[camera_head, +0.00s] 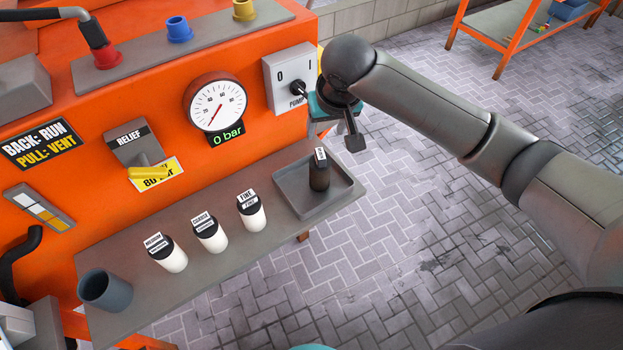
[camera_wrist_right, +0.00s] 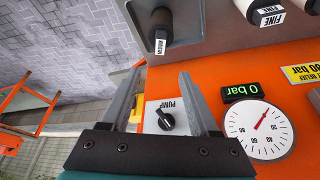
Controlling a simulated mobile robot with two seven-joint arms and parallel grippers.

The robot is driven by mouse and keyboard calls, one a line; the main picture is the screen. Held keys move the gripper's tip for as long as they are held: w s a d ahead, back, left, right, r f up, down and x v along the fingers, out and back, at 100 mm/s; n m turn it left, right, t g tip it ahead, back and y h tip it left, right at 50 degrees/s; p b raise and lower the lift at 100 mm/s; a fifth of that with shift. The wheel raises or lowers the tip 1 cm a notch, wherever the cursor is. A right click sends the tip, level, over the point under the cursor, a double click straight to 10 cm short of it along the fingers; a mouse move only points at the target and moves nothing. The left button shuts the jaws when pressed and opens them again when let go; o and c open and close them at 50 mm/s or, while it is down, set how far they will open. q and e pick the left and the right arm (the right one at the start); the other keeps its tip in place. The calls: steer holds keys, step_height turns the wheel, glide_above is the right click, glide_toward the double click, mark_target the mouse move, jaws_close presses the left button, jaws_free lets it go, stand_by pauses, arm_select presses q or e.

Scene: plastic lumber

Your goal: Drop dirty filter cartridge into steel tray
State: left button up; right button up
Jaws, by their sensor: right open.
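The dark filter cartridge (camera_head: 319,171) stands upright in the steel tray (camera_head: 338,196) at the right end of the grey shelf. In the right wrist view the dark cartridge (camera_wrist_right: 160,27) shows at the top, beyond the fingertips. My right gripper (camera_head: 353,128) is open and empty, above and to the right of the tray, near the pump switch. In the right wrist view its two fingers (camera_wrist_right: 156,95) are wide apart with nothing between them. My left gripper is not in view.
Several items stand on the shelf: three white cartridges with black caps (camera_head: 208,233) and a grey cup (camera_head: 105,289). The orange panel holds a pressure gauge (camera_head: 215,103) at 0 bar, a pump switch (camera_head: 291,80) and a relief lever (camera_head: 148,172). Open floor lies right of the shelf.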

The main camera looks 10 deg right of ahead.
steer(key=v, duration=0.6)
steer(key=shift+s+r+p, duration=0.2)
steer(key=shift+r+p, duration=0.15)
steer(key=shift+p, duration=0.05)
